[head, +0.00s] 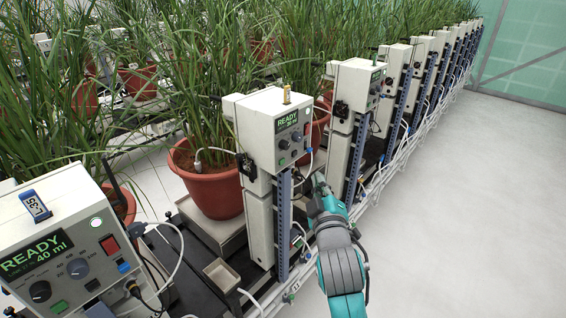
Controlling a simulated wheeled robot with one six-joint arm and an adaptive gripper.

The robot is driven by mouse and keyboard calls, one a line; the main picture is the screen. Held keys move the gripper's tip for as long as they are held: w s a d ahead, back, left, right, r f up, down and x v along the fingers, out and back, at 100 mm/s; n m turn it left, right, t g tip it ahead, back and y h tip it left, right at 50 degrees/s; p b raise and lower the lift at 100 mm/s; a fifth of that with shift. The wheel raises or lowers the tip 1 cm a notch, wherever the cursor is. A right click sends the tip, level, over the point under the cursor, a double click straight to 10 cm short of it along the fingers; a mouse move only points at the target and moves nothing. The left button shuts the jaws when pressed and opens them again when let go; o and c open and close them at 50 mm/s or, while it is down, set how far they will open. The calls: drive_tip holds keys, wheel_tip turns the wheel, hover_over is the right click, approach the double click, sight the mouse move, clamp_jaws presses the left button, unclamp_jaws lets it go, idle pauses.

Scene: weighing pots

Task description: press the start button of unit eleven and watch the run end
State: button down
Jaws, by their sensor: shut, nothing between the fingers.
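A row of weighing units runs from the near left to the far right. No number marking unit eleven is readable. The nearest unit (90,200) has a lit screen (35,255) reading READY 40 ml, a green button (60,307) and a red button (109,245). The second unit (262,115) also shows READY on its screen (287,121), with a small green button (281,162) below. A third unit (352,85) stands behind it. My gripper (318,181) is shut and empty, beside the second unit's post at its right, lower than its panel.
Red-brown pots (207,190) with tall grassy plants stand behind the units. White tubes and cables (300,185) hang along the front of the row. A small tray (221,273) sits low between the first two units. The pale floor (470,210) at the right is clear.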

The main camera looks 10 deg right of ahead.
drive_tip(key=w+a, duration=0.4)
drive_tip(key=w, duration=0.2)
drive_tip(key=shift+w+a, duration=0.2)
drive_tip(key=shift+a, duration=0.15)
drive_tip(key=shift+w+a, duration=0.1)
drive_tip(key=shift+w, duration=0.05)
idle(1.2)
drive_tip(key=shift+w+a, duration=0.15)
drive_tip(key=shift+w, duration=0.05)
drive_tip(key=shift+w+a, duration=0.2)
drive_tip(key=shift+w, duration=0.1)
idle(0.9)
drive_tip(key=shift+s, duration=0.1)
drive_tip(key=shift+s+d, duration=0.45)
drive_tip(key=shift+s, duration=0.1)
idle(0.3)
drive_tip(key=shift+s+d, duration=0.75)
drive_tip(key=shift+s, duration=0.3)
drive_tip(key=shift+s+d, duration=0.75)
drive_tip(key=shift+s, duration=0.25)
drive_tip(key=shift+f, duration=0.1)
